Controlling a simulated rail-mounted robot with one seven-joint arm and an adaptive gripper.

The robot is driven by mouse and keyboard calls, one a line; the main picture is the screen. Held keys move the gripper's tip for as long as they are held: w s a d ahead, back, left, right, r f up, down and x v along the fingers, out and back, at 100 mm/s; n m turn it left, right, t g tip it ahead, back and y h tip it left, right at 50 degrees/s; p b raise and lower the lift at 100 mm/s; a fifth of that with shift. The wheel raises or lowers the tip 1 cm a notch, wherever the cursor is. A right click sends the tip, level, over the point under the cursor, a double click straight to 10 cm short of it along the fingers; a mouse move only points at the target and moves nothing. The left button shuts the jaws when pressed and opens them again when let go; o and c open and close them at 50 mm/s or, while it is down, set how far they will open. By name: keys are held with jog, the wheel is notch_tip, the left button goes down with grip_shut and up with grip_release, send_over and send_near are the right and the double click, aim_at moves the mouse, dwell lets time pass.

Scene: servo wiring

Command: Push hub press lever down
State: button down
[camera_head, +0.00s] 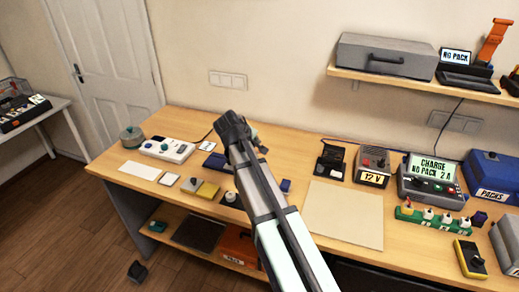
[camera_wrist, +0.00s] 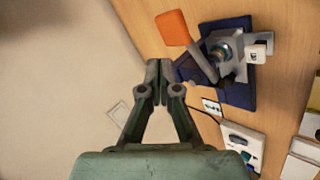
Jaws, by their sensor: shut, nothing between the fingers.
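The hub press (camera_wrist: 232,55) shows in the wrist view at the upper right, a grey metal body on a dark blue base (camera_wrist: 240,98). Its lever (camera_wrist: 200,58) is a grey bar reaching up and left to an orange handle (camera_wrist: 172,28). My gripper (camera_wrist: 157,68) is shut and empty in the wrist view. Its tips appear below and left of the orange handle in the picture, with a visible gap. In the head view my arm covers most of the press; part of the dark blue base (camera_head: 214,160) shows left of the arm.
A white box with knobs (camera_head: 167,149) stands left of the press on the wooden bench. A beige mat (camera_head: 342,213) lies right of my arm. A 12 V supply (camera_head: 372,166) and a charger (camera_head: 431,182) stand farther right. The wall is behind.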

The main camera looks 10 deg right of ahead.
jog(key=r, duration=0.1)
jog(key=a+r+p, duration=0.1)
jog(key=r, duration=0.1)
jog(key=w+r+p, duration=0.1)
jog(key=shift+a+r, duration=0.25)
jog(key=shift+r, duration=0.05)
dwell(0.6)
